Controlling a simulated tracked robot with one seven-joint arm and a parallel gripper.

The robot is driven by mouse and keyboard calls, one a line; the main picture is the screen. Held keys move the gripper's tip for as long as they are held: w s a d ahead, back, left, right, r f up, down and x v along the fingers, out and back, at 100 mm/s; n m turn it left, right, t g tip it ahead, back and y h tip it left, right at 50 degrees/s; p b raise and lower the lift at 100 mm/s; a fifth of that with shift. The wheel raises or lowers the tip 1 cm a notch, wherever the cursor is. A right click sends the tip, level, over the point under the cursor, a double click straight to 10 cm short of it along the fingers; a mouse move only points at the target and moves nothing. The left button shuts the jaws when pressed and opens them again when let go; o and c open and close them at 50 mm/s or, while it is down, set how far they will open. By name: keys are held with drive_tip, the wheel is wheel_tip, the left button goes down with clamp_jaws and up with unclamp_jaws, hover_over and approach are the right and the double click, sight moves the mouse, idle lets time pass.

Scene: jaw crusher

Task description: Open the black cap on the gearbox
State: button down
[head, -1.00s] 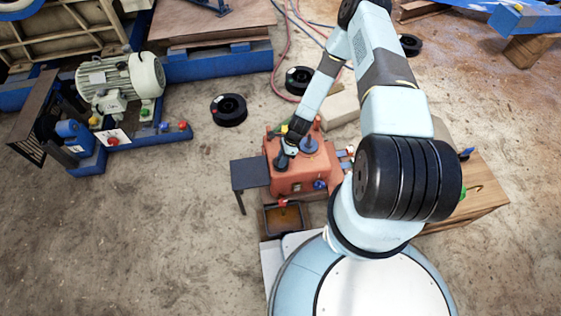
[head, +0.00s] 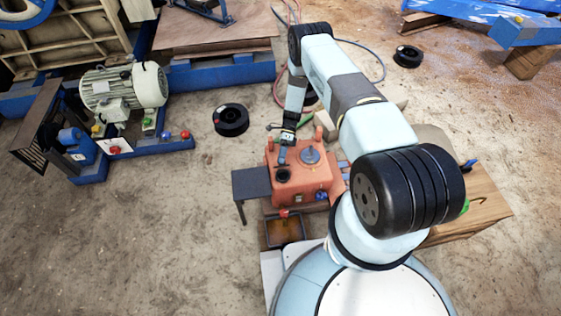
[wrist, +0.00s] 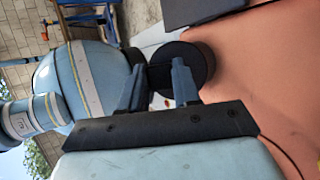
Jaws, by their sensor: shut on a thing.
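The gearbox (head: 312,183) is an orange-red box in the middle of the head view, below my arm. Its black cap (head: 283,176) shows as a dark round piece on the left part of the top. My gripper (head: 282,162) reaches down to it from behind. In the wrist view the black cap (wrist: 196,62) lies at the fingertips, beside the orange gearbox surface (wrist: 265,80). My gripper (wrist: 160,80) is shut on the cap there, with a dark part of it between the fingers. I cannot tell whether the cap is lifted or tilted.
A grey round fitting (head: 310,156) stands on the gearbox top near the cap. A dark side table (head: 250,182) is at its left and a tray (head: 284,230) in front. A motor (head: 125,88) stands far left. Floor between is open, with a black ring (head: 230,119).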

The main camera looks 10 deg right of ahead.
drive_tip(key=g, duration=0.1)
drive_tip(key=w, duration=0.1)
drive_tip(key=w+g, duration=0.1)
drive_tip(key=shift+d+f+m+g, duration=0.25)
drive_tip(key=shift+f+m+g, duration=0.05)
drive_tip(key=shift+m, duration=0.1)
drive_tip(key=shift+w+f+m+g+y, duration=0.2)
drive_tip(key=shift+w+m+g+y, duration=0.15)
drive_tip(key=shift+g, duration=0.3)
drive_tip(key=shift+w+f+m+g+y, duration=0.15)
drive_tip(key=shift+w+g+y, duration=0.1)
drive_tip(key=shift+w+g, duration=0.3)
drive_tip(key=shift+g, duration=0.3)
drive_tip(key=c, duration=1.2)
unclamp_jaws()
drive_tip(key=o, duration=0.4)
drive_tip(key=shift+a, duration=0.1)
